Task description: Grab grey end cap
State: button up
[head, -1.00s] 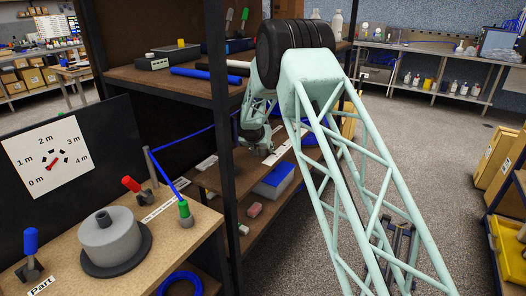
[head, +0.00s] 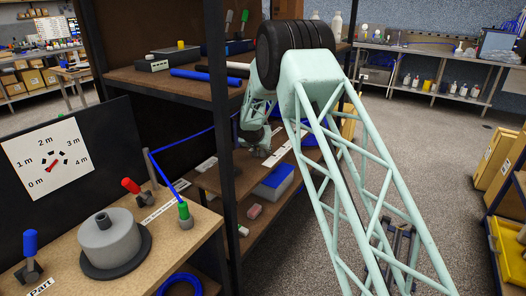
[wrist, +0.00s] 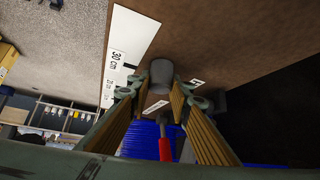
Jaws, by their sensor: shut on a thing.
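The grey end cap (wrist: 162,72) is a short dark-grey cylinder in the wrist view, at the tips of my gripper (wrist: 159,92). The two ribbed, tan-padded fingers close on it from the left and right. I cannot make out the cap there.
A white ruler strip marked 30 cm (wrist: 120,58) lies beside the cap on the brown shelf (wrist: 210,40). Blue tubing (wrist: 140,138) and a red-handled tool (wrist: 165,148) are below. The black post (head: 222,130) stands left of my gripper.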

jog(key=shift+r, duration=0.5)
jog(key=shift+d+r, duration=0.1)
jog(key=shift+d, duration=0.05)
jog(key=shift+s+d, duration=0.25)
jog(key=shift+d, duration=0.3)
jog(key=s+d+b, duration=0.2)
jog(key=s+d, duration=0.1)
jog(key=d, duration=0.4)
jog(key=s+d+b, duration=0.2)
jog(key=s+d, duration=0.2)
jog(key=d, duration=0.3)
jog(key=shift+s+d, duration=0.2)
jog(key=shift+d, duration=0.15)
